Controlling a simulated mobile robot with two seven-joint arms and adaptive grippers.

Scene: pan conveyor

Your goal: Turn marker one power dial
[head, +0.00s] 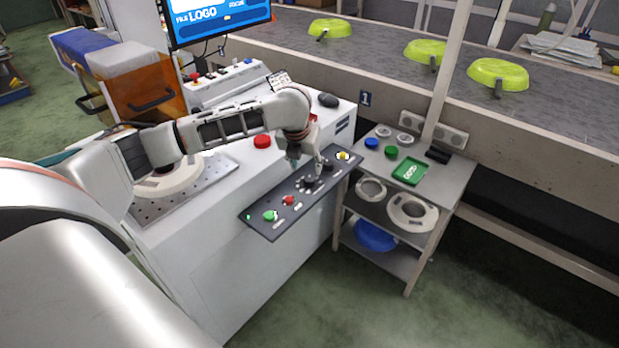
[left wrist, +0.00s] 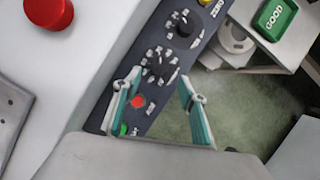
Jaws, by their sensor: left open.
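A dark control panel (head: 258,222) slopes along the front edge of the white marker machine (head: 220,255). It carries a green button, a red button (head: 288,200), two black dials and a yellow button (head: 343,155). In the left wrist view, the nearer dial (left wrist: 160,65) and the farther dial (left wrist: 185,23) have pale marks around them. I cannot read which is the power dial. My left gripper (head: 308,172) is over the dials and partly hides them. My right gripper is not in view.
A small shelf cart (head: 455,175) stands right of the machine, holding a green GOOD tray (head: 410,171). A red button (head: 262,141) is on the machine top. Green pans (head: 498,73) lie on the conveyor (head: 380,50).

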